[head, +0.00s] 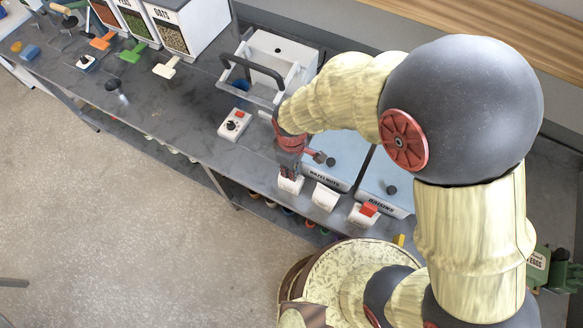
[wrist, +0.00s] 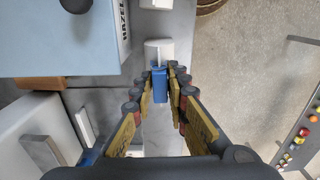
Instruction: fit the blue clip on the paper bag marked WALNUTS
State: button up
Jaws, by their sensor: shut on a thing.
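My gripper (wrist: 160,86) is shut on the blue clip (wrist: 159,88), which sits between its fingertips in the wrist view. A white paper bag (wrist: 159,48) lies just beyond the clip, and the clip's far end meets or overlaps its near edge. I cannot tell whether the clip grips the bag. In the head view my gripper (head: 290,168) points down right over a small white bag (head: 290,185) at the counter's front. The clip is hidden there by the gripper. The bag's marking is too small to read, so I cannot confirm WALNUTS.
To the right stand a white bag (head: 325,197) and a bag with a red clip (head: 369,209). Behind are bins marked HAZELNUTS (head: 335,163) and RAISINS (head: 385,188). A white box with a red switch (head: 234,124) stands to the left. The counter (head: 180,115) further left is partly clear.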

jog(key=o, duration=0.9)
jog(key=shift+o, duration=0.4)
jog(key=o, duration=1)
jog(key=shift+r+p, duration=1.2)
jog(key=shift+r, duration=0.45)
jog(key=shift+r+p, duration=2.05)
jog(key=shift+r, duration=0.9)
